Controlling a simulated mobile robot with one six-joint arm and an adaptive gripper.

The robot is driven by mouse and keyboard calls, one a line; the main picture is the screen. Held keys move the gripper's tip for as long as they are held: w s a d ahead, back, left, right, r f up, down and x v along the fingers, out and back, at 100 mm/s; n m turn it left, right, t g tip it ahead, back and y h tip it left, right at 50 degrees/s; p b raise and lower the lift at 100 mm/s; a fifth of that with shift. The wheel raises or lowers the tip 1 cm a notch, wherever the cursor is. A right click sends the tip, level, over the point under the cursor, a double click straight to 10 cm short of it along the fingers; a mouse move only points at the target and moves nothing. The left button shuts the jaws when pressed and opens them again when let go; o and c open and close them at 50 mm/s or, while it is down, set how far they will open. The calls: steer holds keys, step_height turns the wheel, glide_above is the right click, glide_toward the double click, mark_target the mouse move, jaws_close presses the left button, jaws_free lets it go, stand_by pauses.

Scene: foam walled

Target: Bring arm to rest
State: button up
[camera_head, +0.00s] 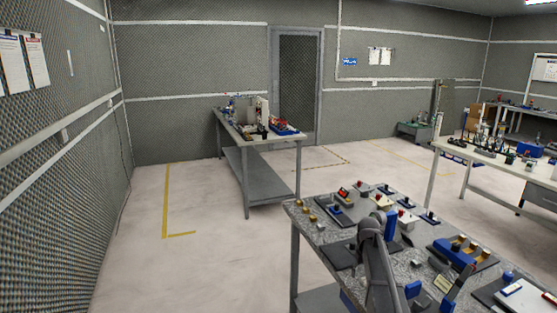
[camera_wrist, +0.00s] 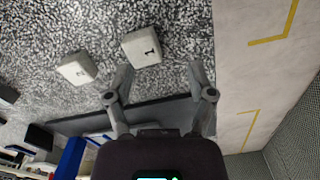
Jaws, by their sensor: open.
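My gripper (camera_wrist: 161,78) shows in the wrist view with its two grey fingers spread apart and nothing between them. Beyond the fingers lies a speckled grey tabletop (camera_wrist: 60,30). A pale block marked 1 (camera_wrist: 141,47) sits just past the left fingertip, and a second pale block with a mark (camera_wrist: 76,68) sits further left. In the head view my grey arm rises in front of the speckled table (camera_head: 300,215) at the lower right. I cannot make out the gripper's fingers there.
The near table carries several devices, including a blue fixture with orange knobs (camera_head: 462,250). A second bench (camera_head: 245,150) stands at the back, and a white-topped bench (camera_head: 480,160) at the right. Open pale floor (camera_head: 140,240) with yellow lines lies left of the near table.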

steer(key=s+a, duration=0.6)
steer(key=s, duration=0.6)
steer(key=s+a+m, duration=0.1)
steer(key=s+a, duration=0.5)
steer(key=s, duration=0.7)
steer(key=shift+s+a+r+p, duration=0.25)
steer(key=shift+r+p, duration=0.05)
steer(key=shift+r, duration=0.1)
stand_by(0.7)
